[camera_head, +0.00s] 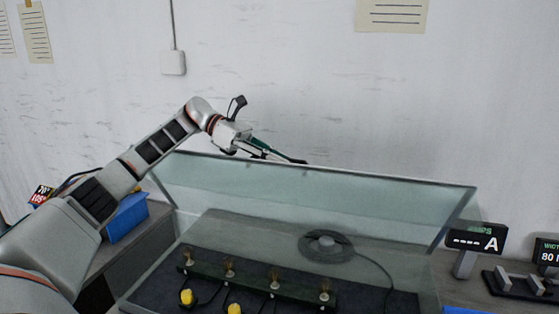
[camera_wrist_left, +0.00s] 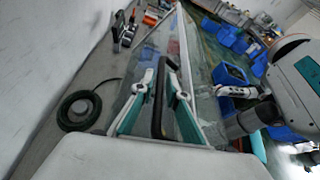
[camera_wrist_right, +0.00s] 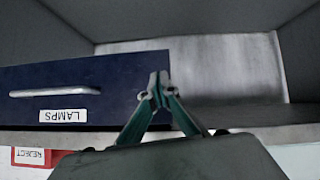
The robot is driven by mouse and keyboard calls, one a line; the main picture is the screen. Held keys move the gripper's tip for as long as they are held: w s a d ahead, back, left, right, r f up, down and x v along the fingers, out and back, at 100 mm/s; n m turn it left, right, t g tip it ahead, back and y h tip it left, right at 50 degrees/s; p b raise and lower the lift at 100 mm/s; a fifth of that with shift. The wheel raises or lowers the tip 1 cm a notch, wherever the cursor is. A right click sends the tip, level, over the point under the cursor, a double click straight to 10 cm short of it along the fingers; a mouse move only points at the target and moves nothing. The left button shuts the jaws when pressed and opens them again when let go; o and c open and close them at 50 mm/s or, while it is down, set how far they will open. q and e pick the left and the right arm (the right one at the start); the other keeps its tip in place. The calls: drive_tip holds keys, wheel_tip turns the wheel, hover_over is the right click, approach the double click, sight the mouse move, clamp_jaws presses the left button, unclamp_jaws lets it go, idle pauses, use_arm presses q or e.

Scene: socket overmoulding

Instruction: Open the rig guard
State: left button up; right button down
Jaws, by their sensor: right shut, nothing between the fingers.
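The rig guard is a clear tinted box (camera_head: 330,188) over the rig in the head view. Its large upper pane stands tilted up, the long top edge toward the wall. My left gripper (camera_head: 262,148) is at that far top edge. The glass runs beside the handle. My right gripper (camera_wrist_right: 158,80) is shut and empty, in front of a dark blue drawer labelled LAMPS (camera_wrist_right: 100,85); it is not in the head view.
A display (camera_head: 476,240) stands right of the guard. A blue bin (camera_head: 127,217) is at left. A red REJECT label (camera_wrist_right: 32,156) shows below the drawer.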

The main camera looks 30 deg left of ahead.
use_arm(q)
drive_tip(key=shift+a, duration=0.1)
drive_tip(key=v, duration=1.1)
drive_tip(key=shift+a+r, duration=0.2)
drive_tip(key=shift+a, duration=0.15)
drive_tip(key=shift+s, duration=0.1)
idle(1.3)
